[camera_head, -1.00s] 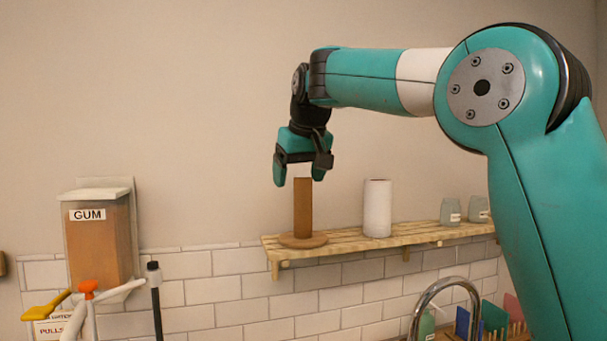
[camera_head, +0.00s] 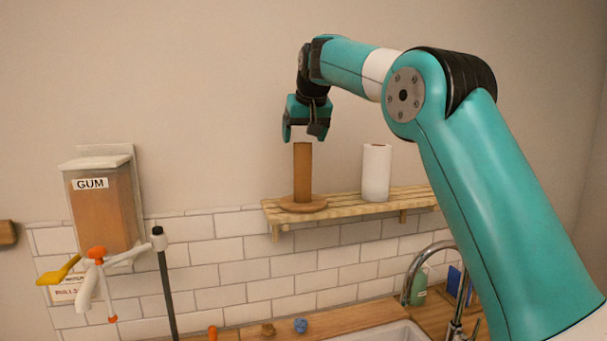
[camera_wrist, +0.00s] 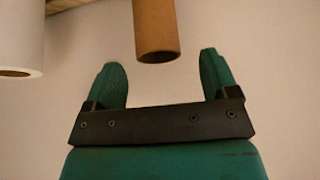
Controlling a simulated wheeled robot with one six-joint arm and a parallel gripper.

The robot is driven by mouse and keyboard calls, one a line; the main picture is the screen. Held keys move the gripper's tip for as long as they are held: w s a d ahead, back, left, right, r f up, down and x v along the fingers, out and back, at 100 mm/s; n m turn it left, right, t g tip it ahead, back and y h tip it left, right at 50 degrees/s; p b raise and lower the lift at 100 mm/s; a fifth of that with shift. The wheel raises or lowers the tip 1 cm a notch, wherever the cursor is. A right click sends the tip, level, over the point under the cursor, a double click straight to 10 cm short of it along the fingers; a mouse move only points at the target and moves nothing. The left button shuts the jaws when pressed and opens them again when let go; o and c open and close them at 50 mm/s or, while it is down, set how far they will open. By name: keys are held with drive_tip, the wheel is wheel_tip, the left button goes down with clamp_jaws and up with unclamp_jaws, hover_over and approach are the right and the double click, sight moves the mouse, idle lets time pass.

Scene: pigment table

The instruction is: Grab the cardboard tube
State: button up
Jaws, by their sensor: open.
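The brown cardboard tube (camera_head: 303,172) stands upright on a round wooden base (camera_head: 303,205) at the left end of the wooden shelf. My gripper (camera_head: 305,133) is above the tube's top, pointing down, with its fingers apart. In the wrist view the tube (camera_wrist: 156,28) shows its end near the gap between the two green fingers (camera_wrist: 161,75). Nothing is held. In the head view the gripper's lower part comes close to the tube's top; I cannot tell whether they overlap in depth.
A white paper roll (camera_head: 376,173) stands right of the tube on the shelf (camera_head: 345,207), also in the wrist view (camera_wrist: 20,38). A GUM dispenser (camera_head: 103,207) hangs at left. A faucet (camera_head: 420,262) and sink lie below.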

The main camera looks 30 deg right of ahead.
sight(302, 151)
drive_tip(key=p+x, duration=0.2)
drive_tip(key=x, duration=0.3)
drive_tip(key=shift+f, duration=0.35)
drive_tip(key=c, duration=1.2)
